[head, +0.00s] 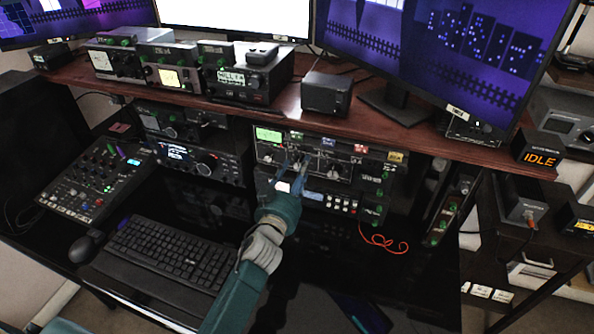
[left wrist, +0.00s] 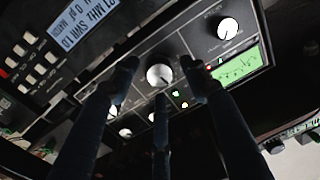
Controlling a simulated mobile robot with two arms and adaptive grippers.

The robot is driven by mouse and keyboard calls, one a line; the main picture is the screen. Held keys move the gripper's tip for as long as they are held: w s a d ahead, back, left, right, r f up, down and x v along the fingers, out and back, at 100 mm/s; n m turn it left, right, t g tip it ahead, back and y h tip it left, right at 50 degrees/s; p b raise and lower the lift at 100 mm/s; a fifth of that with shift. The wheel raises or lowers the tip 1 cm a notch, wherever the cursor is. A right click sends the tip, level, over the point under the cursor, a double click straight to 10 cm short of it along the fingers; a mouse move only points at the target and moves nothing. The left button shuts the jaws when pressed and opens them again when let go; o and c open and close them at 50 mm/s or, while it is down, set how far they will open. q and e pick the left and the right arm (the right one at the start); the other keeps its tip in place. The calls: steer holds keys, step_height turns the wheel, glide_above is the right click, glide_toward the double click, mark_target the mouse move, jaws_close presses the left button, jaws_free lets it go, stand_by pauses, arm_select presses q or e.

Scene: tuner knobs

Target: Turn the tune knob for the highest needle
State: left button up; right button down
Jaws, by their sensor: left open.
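The tuner (head: 345,152) is a black-faced unit under the wooden shelf, with a lit green meter (head: 268,134) at its upper left. The meter also shows in the left wrist view (left wrist: 237,68); its needle is too small to read surely. My left gripper (head: 294,168) is in front of the tuner's left part, fingers pointing at the panel. In the left wrist view its dark fingers (left wrist: 160,75) are spread around a silver knob (left wrist: 159,74), with gaps visible beside it. Another silver knob (left wrist: 228,28) sits beside the meter. I cannot read the knob labels. My right gripper is not visible.
Below the tuner is a unit with buttons and a small display (head: 315,195). The shelf edge (head: 370,130) overhangs above. A keyboard (head: 165,255) and mixer (head: 95,180) lie left. A red cable (head: 383,242) hangs at right. A box reads IDLE (head: 540,158).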

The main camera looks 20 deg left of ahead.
arm_select(q)
steer(key=shift+c, duration=0.3)
steer(key=c, duration=1.1)
steer(key=shift+r+m+b, duration=0.15)
steer(key=shift+m+b, duration=0.3)
steer(key=shift+m, duration=1.55)
steer(key=o, duration=1.2)
steer(key=shift+c, duration=0.2)
steer(key=shift+s+f, duration=0.2)
steer(key=shift+s, duration=0.25)
steer(key=s, duration=1.1)
